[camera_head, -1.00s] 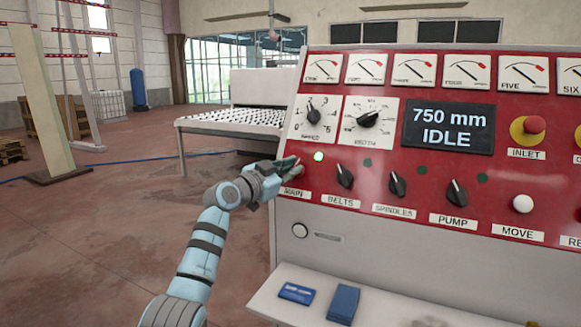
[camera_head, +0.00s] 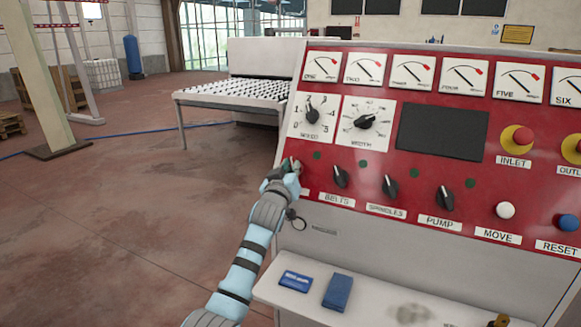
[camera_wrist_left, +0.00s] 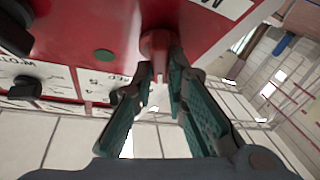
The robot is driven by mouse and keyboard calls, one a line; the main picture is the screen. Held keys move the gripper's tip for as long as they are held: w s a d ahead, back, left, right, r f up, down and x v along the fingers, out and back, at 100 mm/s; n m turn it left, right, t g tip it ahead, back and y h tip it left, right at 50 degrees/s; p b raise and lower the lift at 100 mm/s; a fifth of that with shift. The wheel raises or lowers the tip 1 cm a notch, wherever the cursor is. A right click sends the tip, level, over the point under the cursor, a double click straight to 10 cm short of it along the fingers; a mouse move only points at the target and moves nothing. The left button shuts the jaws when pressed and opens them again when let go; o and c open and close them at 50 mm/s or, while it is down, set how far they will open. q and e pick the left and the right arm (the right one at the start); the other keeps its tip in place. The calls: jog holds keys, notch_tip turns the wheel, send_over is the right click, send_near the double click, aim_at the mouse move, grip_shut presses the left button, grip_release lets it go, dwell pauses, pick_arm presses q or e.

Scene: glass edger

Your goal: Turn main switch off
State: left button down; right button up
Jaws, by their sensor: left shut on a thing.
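My left gripper (camera_head: 290,167) is at the main switch, at the left end of the red control panel (camera_head: 370,190). In the wrist view my left gripper (camera_wrist_left: 166,85) has its two green-padded fingers closed around the red main switch knob (camera_wrist_left: 156,43). In the head view my gripper mostly hides the switch and its label. The indicator light (camera_head: 317,156) above it is dark, and the display (camera_head: 442,133) is blank. My right gripper is not in view.
Belts (camera_head: 340,176), spindles (camera_head: 390,187) and pump (camera_head: 445,198) knobs sit to the right in a row. A white move button (camera_head: 505,210) and red inlet button (camera_head: 522,136) are farther right. A shelf below holds two blue items (camera_head: 337,291). Open floor lies left.

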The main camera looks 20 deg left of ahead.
pick_arm(q)
jog(key=shift+f+n+y+b, duration=0.1)
jog(key=shift+n+y+b, duration=0.55)
jog(key=shift+n, duration=0.35)
jog(key=c, duration=1.6)
grip_release()
jog(key=shift+w, duration=0.1)
jog(key=v, duration=1.2)
jog(key=shift+r, duration=0.3)
